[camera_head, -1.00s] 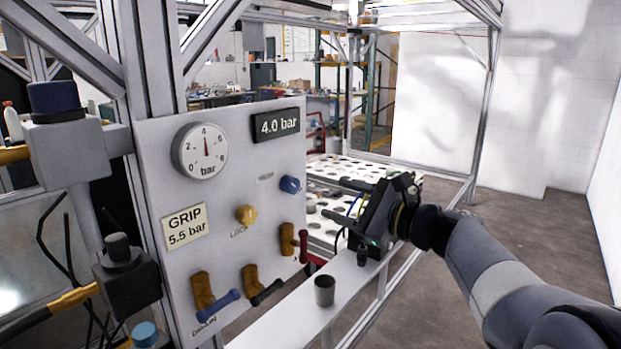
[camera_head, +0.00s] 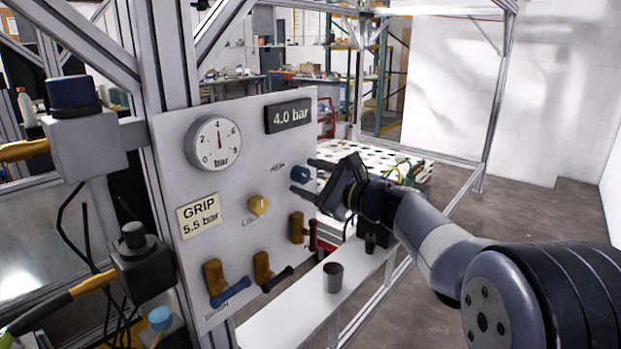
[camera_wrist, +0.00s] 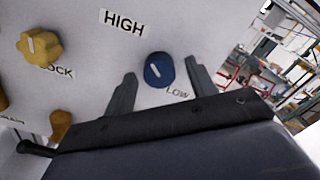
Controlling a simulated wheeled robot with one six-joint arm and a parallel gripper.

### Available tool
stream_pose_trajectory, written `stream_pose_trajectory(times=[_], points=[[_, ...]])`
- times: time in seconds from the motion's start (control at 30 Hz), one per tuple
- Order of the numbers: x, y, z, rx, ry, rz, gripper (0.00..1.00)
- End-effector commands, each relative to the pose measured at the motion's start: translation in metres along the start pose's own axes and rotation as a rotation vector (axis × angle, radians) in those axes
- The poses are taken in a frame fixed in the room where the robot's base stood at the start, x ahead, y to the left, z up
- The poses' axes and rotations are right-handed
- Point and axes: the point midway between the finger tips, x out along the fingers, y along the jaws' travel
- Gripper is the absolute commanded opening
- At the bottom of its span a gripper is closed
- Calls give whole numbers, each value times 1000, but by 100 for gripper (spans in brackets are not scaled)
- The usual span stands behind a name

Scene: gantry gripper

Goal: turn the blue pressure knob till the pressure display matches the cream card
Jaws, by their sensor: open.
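The blue pressure knob (camera_head: 300,174) is on the right part of the grey panel. In the wrist view the knob (camera_wrist: 159,70) has a white pointer line tilted to the upper left, with labels HIGH (camera_wrist: 124,23) and LOW (camera_wrist: 177,93) around it. The pressure display (camera_head: 289,116) reads 4.0 bar. The cream card (camera_head: 199,215) reads GRIP 5.5 bar. My gripper (camera_head: 308,177) is open, its fingers pointing at the panel. In the wrist view my gripper (camera_wrist: 160,84) has one fingertip on each side of the knob, with gaps; contact is not visible.
A round gauge (camera_head: 214,143) is at the panel's upper left. A yellow knob (camera_head: 258,205) sits below left of the blue one. Several brass valves with levers (camera_head: 230,291) line the lower panel.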

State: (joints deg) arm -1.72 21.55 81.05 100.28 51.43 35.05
Motion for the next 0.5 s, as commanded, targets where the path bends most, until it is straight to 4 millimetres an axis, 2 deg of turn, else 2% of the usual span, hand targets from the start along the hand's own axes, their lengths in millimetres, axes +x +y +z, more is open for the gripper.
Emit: stream_pose_trajectory(times=[0.07, 0.5], points=[[0, 0, 0, 0, 0, 0, 49], [0, 0, 0, 0, 0, 0, 13]])
